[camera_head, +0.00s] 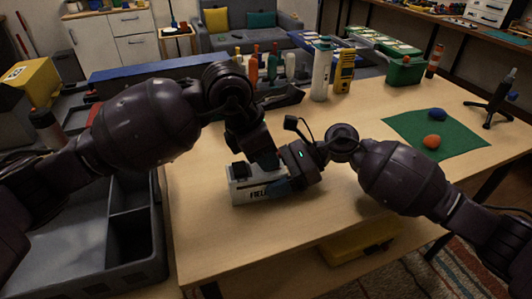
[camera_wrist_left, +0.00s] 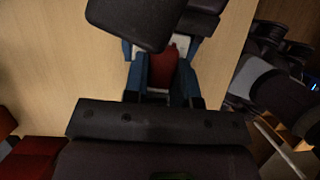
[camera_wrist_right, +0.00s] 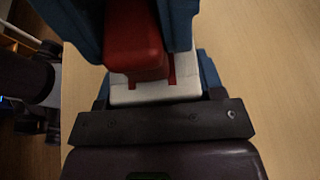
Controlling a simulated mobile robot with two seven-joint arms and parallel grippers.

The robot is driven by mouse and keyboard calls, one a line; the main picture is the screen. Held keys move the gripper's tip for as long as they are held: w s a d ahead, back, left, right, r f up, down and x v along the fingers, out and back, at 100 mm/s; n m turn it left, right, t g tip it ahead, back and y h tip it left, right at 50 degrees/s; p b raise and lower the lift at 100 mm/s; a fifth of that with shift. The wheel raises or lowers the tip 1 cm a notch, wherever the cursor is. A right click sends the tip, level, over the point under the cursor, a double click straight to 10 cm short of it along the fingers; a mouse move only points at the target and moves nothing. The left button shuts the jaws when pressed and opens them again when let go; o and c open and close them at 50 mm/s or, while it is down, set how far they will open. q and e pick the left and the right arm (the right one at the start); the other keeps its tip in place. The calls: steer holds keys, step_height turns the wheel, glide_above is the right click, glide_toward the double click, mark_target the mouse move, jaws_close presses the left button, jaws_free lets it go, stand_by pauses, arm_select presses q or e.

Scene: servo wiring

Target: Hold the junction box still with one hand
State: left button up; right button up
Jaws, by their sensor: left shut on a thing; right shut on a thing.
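The junction box (camera_head: 243,194), a pale box with dark lettering on its front, sits on the wooden table. My left gripper (camera_head: 266,165) comes down over it from above. In the left wrist view its blue fingers (camera_wrist_left: 165,75) are closed on a red part (camera_wrist_left: 162,68), with pale surface beside them. My right gripper (camera_head: 281,186) is at the box's right end, low over the table. In the right wrist view its blue fingers (camera_wrist_right: 135,25) are shut around the white box body (camera_wrist_right: 155,89) with a red block (camera_wrist_right: 135,40) on it. The exact contacts are partly hidden.
A grey divided tray (camera_head: 85,245) stands at the left. Bottles and tools (camera_head: 320,70) stand along the back. A green mat (camera_head: 455,140) with an orange and a blue object lies at the right. The table's front middle is clear.

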arm_select(q)
jaws_close()
steer(key=shift+r, duration=1.7)
stand_by(0.3)
steer(key=shift+r, duration=1.8)
arm_select(e)
steer(key=o, duration=1.1)
steer(key=shift+o, duration=0.2)
steer(key=shift+d, duration=0.1)
